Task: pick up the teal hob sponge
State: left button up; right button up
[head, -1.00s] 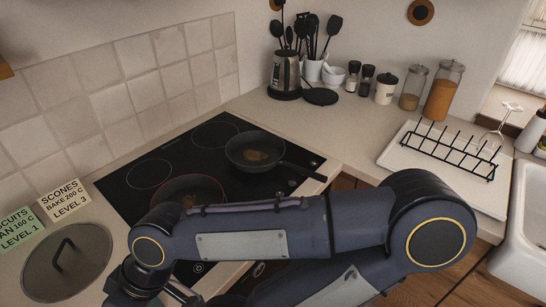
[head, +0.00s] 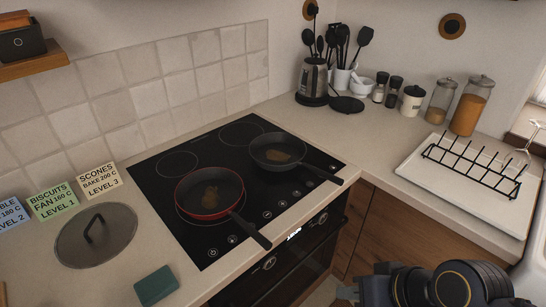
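The teal hob sponge (head: 156,286) lies flat on the pale worktop near the bottom of the head view, left of the black hob and below the round pan lid. Nothing touches it. My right gripper (head: 346,292) is low at the bottom edge, right of the oven front and well apart from the sponge. Only a small part of it shows beside my dark arm, so its finger opening cannot be made out. My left gripper is out of view.
A red pan (head: 211,215) and a black pan (head: 262,163) stand on the hob (head: 167,196), their handles pointing toward the front. A glass lid (head: 70,257) and recipe cards (head: 52,201) are near the sponge. A black rack (head: 480,185) stands on a white board at right.

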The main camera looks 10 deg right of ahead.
aim_at(154, 288)
jog(key=z, duration=0.45)
jog(key=u, duration=1.35)
jog(key=j, duration=1.2)
